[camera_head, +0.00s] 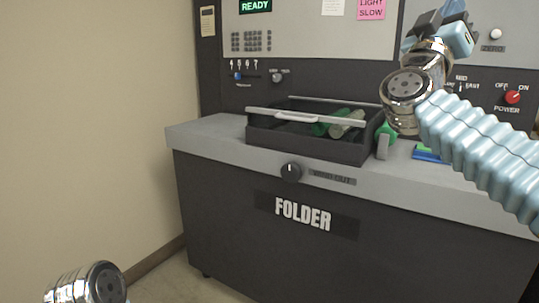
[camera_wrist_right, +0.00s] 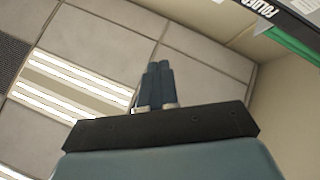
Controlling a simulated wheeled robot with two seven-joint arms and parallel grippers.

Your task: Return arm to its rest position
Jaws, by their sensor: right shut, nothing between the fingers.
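My right arm, in a ribbed light-blue sleeve, comes in from the right in the head view. Its wrist is bent upward, and my right gripper (camera_head: 440,20) is raised in front of the machine's upper panel. In the right wrist view the gripper's two dark fingers (camera_wrist_right: 157,80) are together, with nothing between them, against a ceiling with bright lights. A chrome joint of my left arm shows at the bottom left of the head view. My left gripper is out of view.
A dark machine labelled FOLDER (camera_head: 302,214) has a grey ledge (camera_head: 215,133). On it stands a black tray (camera_head: 305,143) with green and pale rolls inside. A blue-green item (camera_head: 427,154) lies right of the tray. A red power knob (camera_head: 513,97) is near my arm. A bare wall (camera_head: 90,120) is at left.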

